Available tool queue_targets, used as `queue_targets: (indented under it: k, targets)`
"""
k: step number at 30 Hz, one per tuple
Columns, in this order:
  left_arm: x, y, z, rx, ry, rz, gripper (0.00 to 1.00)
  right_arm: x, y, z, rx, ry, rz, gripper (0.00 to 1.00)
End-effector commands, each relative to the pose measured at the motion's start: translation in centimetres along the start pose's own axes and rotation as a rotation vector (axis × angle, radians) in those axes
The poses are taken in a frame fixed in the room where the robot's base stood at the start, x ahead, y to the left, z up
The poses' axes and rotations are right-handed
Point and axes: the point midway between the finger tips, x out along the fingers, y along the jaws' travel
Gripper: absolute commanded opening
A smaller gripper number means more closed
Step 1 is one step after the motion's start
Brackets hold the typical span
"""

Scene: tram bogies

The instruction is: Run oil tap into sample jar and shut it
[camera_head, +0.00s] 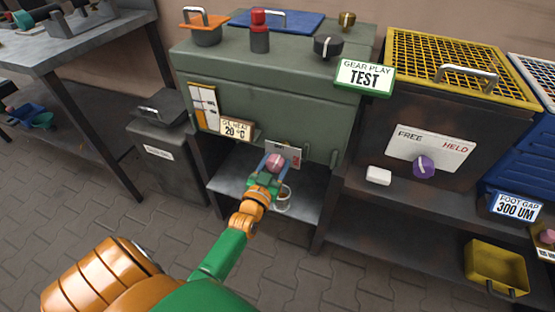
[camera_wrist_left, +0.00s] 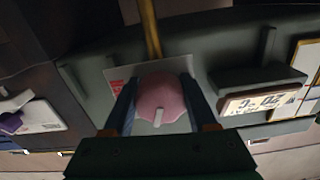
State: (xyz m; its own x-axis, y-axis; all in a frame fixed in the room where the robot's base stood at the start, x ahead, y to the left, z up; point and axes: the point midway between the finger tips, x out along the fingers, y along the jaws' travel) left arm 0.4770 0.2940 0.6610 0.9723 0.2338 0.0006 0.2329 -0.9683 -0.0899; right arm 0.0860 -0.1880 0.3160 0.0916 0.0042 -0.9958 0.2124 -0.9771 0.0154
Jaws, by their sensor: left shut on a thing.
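The oil tap's pink knob (camera_head: 275,162) sits on the front of the green gear box (camera_head: 270,95), before a small pale plate (camera_head: 292,152). My left gripper (camera_head: 270,170) is shut on this knob. In the left wrist view the pink knob (camera_wrist_left: 161,92) sits between the two blue fingers, and its white mark points down in that picture. The sample jar (camera_head: 284,198), small and pale, stands on the shelf below the tap, partly hidden by my gripper. I cannot tell what is in it. My right gripper is not in view.
An oil heat sign (camera_head: 238,128) reading 20 °C is left of the tap. A grey bin (camera_head: 165,150) stands left of the box. The grey shelf (camera_head: 235,188) is otherwise bare.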

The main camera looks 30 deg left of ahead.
Motion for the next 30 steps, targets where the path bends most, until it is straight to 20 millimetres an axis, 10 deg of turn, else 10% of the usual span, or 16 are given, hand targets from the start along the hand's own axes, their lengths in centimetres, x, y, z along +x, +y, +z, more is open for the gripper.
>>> queue_targets:
  k: [16, 17, 19, 30]
  targets:
    - [0.00, 0.18, -0.02, -0.372, 0.000, 0.000, 0.02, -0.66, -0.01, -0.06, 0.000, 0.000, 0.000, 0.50]
    - [0.00, 0.19, -0.02, -0.372, 0.000, 0.000, 0.66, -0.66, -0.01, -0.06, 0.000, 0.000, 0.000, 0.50]
    - [0.00, 0.18, -0.02, -0.371, 0.000, 0.000, 0.85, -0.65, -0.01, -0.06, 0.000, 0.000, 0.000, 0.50]
    - [-0.90, 0.18, -0.11, -0.368, -0.002, 0.001, 0.88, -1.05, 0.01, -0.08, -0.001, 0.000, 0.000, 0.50]
